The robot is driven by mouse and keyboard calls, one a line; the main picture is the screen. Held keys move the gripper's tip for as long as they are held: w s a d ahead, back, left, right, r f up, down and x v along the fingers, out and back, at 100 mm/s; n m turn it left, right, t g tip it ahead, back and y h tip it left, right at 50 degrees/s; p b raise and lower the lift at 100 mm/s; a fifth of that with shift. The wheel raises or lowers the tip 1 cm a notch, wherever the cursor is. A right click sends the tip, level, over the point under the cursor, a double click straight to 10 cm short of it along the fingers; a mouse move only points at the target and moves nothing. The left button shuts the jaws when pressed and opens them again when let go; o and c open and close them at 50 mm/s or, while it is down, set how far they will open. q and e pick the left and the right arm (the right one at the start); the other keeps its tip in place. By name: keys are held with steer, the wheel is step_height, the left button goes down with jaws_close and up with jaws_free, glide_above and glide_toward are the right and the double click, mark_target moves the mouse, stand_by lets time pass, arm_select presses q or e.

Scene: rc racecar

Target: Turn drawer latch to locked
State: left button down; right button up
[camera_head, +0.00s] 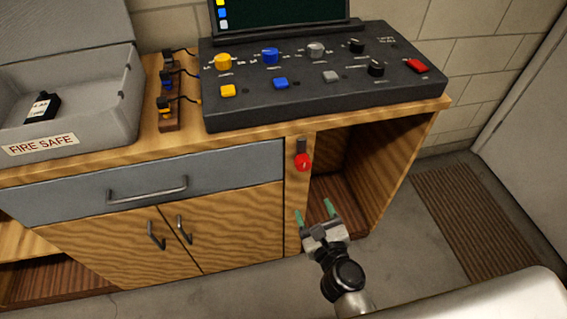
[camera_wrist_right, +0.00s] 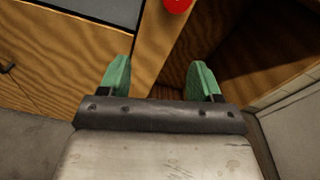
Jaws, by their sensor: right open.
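The drawer latch (camera_head: 303,162) is a red knob with a dark tab above it, on the wooden post right of the grey-blue drawer (camera_head: 230,182). The drawer looks shut. The red latch also shows at the top edge of the right wrist view (camera_wrist_right: 177,4), partly cut off. My right gripper (camera_head: 314,214) is open and empty, below the latch and apart from it, in front of the open cubby. Its green fingertips also show in the right wrist view (camera_wrist_right: 158,80), on either side of the post's edge. My left gripper is not in view.
A black control console (camera_head: 320,110) with colored knobs and buttons sits on the wooden counter above. A grey fire safe box (camera_head: 110,125) stands at left. Cabinet doors (camera_head: 235,235) lie below the drawer. An open cubby (camera_head: 385,165) is right of the post.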

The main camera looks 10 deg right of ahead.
mark_target(304, 168)
steer(key=w+r+m, duration=0.1)
steer(key=w, duration=0.3)
steer(key=w+r+m, duration=0.1)
steer(key=w, duration=0.2)
steer(key=w+r+m+t+p, duration=0.1)
steer(key=w+r, duration=0.1)
steer(key=w, duration=0.2)
steer(key=shift+w+a, duration=0.15)
steer(key=shift+w, duration=0.15)
steer(key=c, duration=0.9)
